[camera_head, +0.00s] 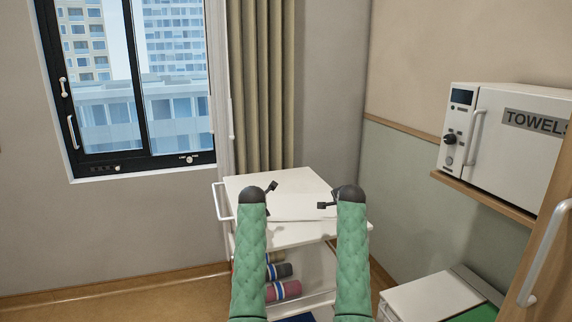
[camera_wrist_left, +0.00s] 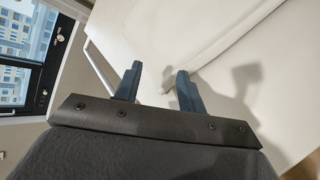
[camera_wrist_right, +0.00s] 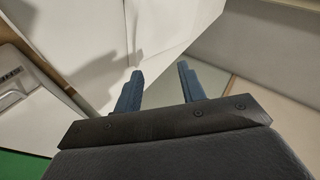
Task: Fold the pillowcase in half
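The white pillowcase (camera_head: 298,208) lies flat on the white top of a trolley (camera_head: 246,186), between my two arms in the head view. White on white, its outline is hard to make out. In the left wrist view a raised pale edge of it (camera_wrist_left: 212,42) runs up to the right from near the fingertips. My left gripper (camera_head: 272,187) is open and empty over the trolley top, near the pillowcase's left side. My right gripper (camera_head: 324,205) is open and empty at its right side. My green-sleeved forearms hide part of the pillowcase and trolley.
Rolled towels (camera_head: 283,290) lie on the trolley's lower shelf. A side handle (camera_head: 221,202) sticks out at left. A white towel cabinet (camera_head: 507,132) stands on a wall shelf at right, above a low white unit (camera_head: 432,297). A curtain (camera_head: 263,90) and window are behind.

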